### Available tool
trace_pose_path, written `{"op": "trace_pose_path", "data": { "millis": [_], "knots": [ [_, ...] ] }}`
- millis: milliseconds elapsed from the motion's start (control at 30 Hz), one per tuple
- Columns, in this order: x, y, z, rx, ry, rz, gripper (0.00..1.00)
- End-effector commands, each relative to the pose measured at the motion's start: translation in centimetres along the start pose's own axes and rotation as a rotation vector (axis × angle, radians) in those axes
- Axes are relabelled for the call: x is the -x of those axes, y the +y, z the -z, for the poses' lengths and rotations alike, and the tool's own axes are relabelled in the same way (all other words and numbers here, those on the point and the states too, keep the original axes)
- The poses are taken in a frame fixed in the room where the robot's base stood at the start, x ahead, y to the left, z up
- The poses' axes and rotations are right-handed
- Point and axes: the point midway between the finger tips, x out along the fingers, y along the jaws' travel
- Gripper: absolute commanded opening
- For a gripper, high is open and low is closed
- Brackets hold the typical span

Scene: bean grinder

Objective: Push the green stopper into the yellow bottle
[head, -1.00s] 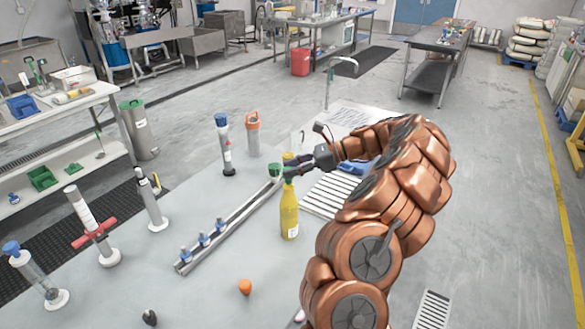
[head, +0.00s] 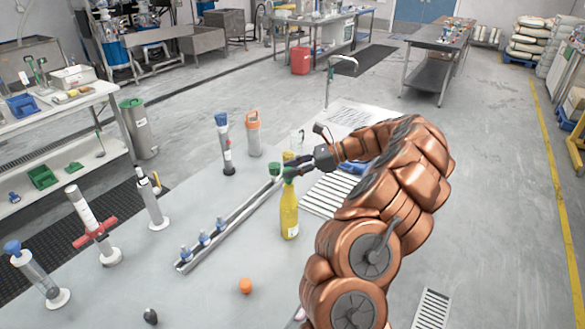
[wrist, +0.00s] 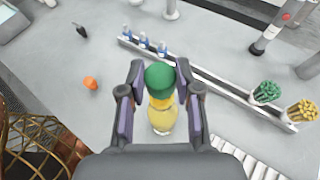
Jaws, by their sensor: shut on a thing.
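The yellow bottle (head: 289,217) stands upright on the pale table; it also shows in the wrist view (wrist: 163,119). The green stopper (wrist: 160,77) is between the fingers of my gripper (wrist: 160,88), which is shut on it. In the wrist view the stopper lines up with the bottle's neck. In the head view the stopper (head: 290,173) is right at the bottle's mouth, and my gripper (head: 295,170) reaches it from the right. I cannot tell how deep the stopper sits, as the fingers hide part of the neck.
A metal rail (head: 232,220) with several blue-capped vials lies left of the bottle. A green container (wrist: 265,92) and a yellow container (wrist: 303,110) stand by its far end. An orange piece (head: 246,286) and a black piece (head: 150,317) lie on clear table nearer me.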

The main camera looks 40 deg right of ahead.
Motion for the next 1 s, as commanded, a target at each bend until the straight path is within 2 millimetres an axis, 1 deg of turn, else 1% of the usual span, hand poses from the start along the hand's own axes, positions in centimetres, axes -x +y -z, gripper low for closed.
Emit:
{"op": "trace_pose_path", "data": {
  "millis": [1000],
  "knots": [
    [-0.8,0.0,1.9,0.000,0.000,0.000,0.09]
  ]
}}
